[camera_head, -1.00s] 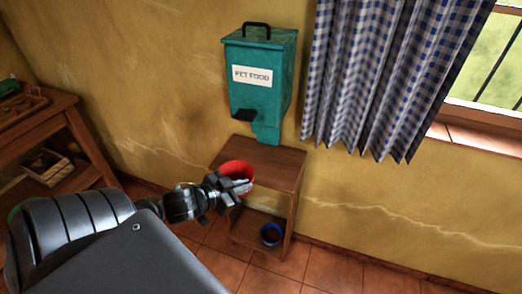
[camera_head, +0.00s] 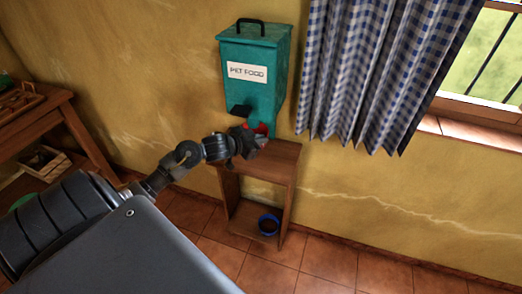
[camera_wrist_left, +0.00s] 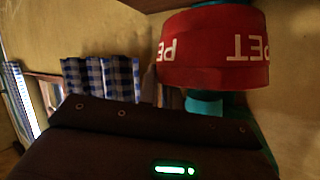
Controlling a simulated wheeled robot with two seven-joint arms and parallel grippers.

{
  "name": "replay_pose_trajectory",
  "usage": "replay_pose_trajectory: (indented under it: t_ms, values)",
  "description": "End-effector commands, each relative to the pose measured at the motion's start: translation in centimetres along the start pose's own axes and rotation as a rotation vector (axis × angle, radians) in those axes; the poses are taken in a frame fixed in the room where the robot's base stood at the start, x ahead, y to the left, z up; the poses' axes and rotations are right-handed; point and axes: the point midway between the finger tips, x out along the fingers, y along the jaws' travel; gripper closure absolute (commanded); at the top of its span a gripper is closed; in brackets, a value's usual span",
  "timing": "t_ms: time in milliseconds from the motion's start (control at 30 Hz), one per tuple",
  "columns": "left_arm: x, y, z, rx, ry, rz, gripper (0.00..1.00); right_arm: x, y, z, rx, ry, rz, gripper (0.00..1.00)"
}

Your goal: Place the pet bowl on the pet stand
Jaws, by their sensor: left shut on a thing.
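The red pet bowl (camera_head: 262,129) is mostly hidden behind my left gripper (camera_head: 256,141) in the head view. In the left wrist view the bowl (camera_wrist_left: 212,62) shows large and red, with white letters that read upside down. My left gripper is shut on the bowl at the dispenser's spout, at the back of the wooden pet stand (camera_head: 280,166). I cannot tell whether the bowl touches the stand top. My right gripper is not in view.
A teal pet food dispenser (camera_head: 254,92) hangs on the wall above the stand. A blue bowl (camera_head: 268,226) with dark contents sits on the stand's lower shelf. A checked curtain (camera_head: 355,75) hangs to the right. A wooden table (camera_head: 62,112) stands at the left.

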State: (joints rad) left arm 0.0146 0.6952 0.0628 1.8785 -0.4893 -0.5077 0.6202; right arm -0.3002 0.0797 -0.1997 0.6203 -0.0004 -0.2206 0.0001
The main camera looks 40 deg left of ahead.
Motion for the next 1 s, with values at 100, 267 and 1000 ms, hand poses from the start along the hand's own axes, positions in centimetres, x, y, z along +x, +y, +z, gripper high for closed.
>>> replay_pose_trajectory:
  t_ms: [100, 267, 1000]
  values:
    - [1.2, -0.1, 0.9, -0.004, -0.002, 0.003, 1.0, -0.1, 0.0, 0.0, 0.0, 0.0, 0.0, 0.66]
    - [1.8, 0.2, 2.3, -0.002, 0.0, 0.001, 1.0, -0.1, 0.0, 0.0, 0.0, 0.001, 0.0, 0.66]
    - [3.7, 0.9, 6.0, 0.001, 0.001, 0.0, 1.0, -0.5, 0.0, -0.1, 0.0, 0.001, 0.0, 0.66]
